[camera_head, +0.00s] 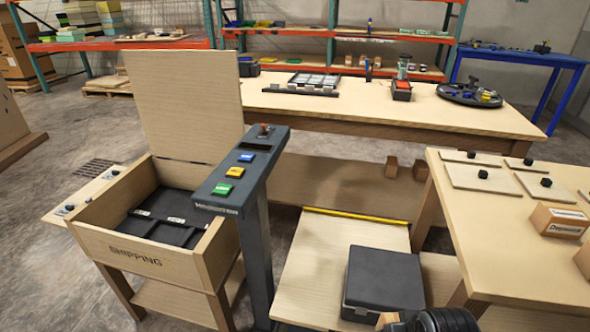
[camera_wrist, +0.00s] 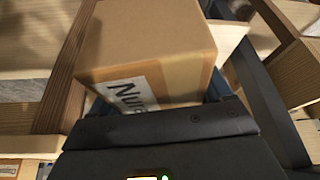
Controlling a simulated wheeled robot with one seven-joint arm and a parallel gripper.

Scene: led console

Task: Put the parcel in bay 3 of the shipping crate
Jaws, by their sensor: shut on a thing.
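A brown cardboard parcel (camera_wrist: 155,45) with a white label starting "Nu" fills the upper middle of the wrist view. My gripper (camera_wrist: 158,95) is shut on it; the fingers are mostly hidden behind the box. In the head view only a small brown edge shows at the bottom, beside my dark wrist. The wooden shipping crate (camera_head: 150,255), marked "SHIPPING", stands at the left with its lid (camera_head: 185,100) raised. Its inside is dark, with dividers and small pale labels; the bay numbers are too small to read. The parcel is outside the crate, to its right.
A dark console (camera_head: 245,170) with blue, yellow and green buttons and a red-topped control stands against the crate's right side. A black box (camera_head: 382,278) sits low in front. The right table (camera_head: 510,255) holds another labelled carton (camera_head: 559,220) and knobbed panels. A long table (camera_head: 440,115) stands behind.

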